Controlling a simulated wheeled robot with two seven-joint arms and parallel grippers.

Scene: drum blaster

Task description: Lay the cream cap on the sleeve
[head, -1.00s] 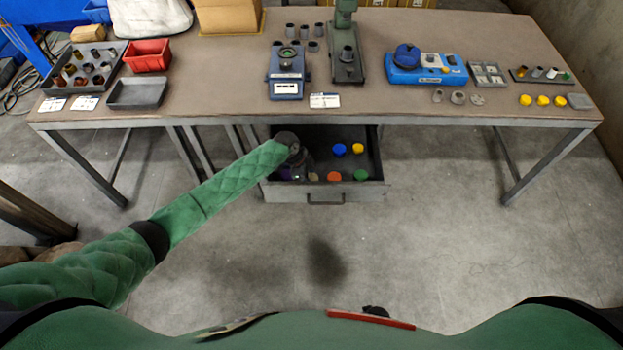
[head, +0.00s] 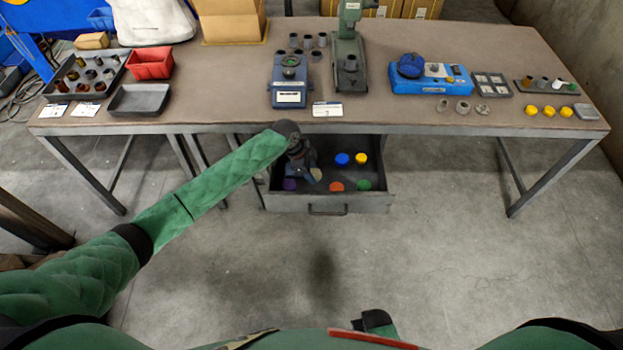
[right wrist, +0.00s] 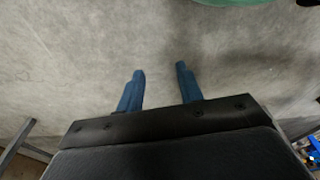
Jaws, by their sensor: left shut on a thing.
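The cream cap (head: 317,174) is small and partly hidden at the tips of my left gripper (head: 313,173) in the head view. My left gripper is shut on it, over the open drawer (head: 327,207). Several grey sleeves stand on the bench; one (head: 350,63) is on the green press (head: 348,80), and others (head: 308,41) stand behind the blue device. Which sleeve the task means I cannot tell. My right gripper (right wrist: 160,68) is open and empty above the concrete floor in the right wrist view.
In the drawer lie purple (head: 289,184), blue (head: 342,159), yellow (head: 361,158), orange (head: 336,187) and green (head: 364,184) caps. The bench (head: 220,100) carries a blue device (head: 290,85), a blue fixture (head: 430,80) and trays. Its left-middle surface is clear.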

